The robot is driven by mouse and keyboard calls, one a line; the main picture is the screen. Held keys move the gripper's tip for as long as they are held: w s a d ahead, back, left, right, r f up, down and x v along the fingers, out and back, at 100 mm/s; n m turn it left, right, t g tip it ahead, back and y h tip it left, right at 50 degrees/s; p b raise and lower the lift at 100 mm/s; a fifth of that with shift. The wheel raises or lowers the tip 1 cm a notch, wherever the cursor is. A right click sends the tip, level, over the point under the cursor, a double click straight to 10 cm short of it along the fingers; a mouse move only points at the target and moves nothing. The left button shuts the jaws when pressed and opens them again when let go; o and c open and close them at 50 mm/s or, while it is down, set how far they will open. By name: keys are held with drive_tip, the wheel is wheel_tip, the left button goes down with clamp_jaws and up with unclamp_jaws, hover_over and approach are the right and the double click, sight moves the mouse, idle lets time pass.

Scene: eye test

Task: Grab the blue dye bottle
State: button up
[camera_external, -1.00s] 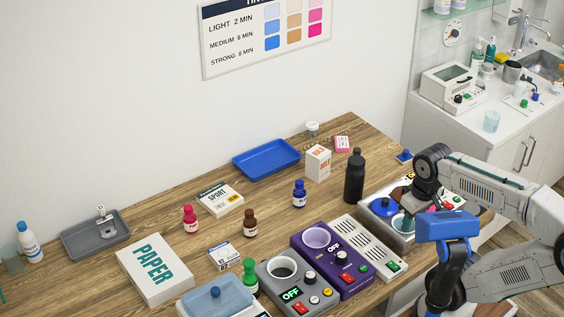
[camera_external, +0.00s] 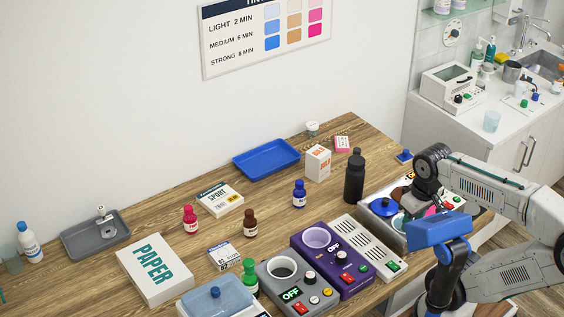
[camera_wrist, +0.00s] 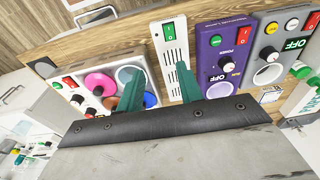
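The blue dye bottle (camera_external: 299,194) stands upright on the wooden table, near its middle, between the red-brown bottle and the black bottle. It does not show in the wrist view. My gripper (camera_wrist: 159,68) has its two teal fingers apart, with nothing between them. It is above the row of machines at the table's right side, well to the right of the blue bottle. In the external view my arm hides most of the gripper.
A pink-red bottle (camera_external: 190,218), a brown bottle (camera_external: 250,223) and a green bottle (camera_external: 250,274) stand to the left. A tall black bottle (camera_external: 354,177) and a white box (camera_external: 318,163) stand right of the blue bottle. A purple machine (camera_external: 350,284) is in front. A blue tray (camera_external: 240,166) lies behind.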

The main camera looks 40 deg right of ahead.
drive_tip(key=shift+o, duration=0.3)
drive_tip(key=shift+o, duration=1.2)
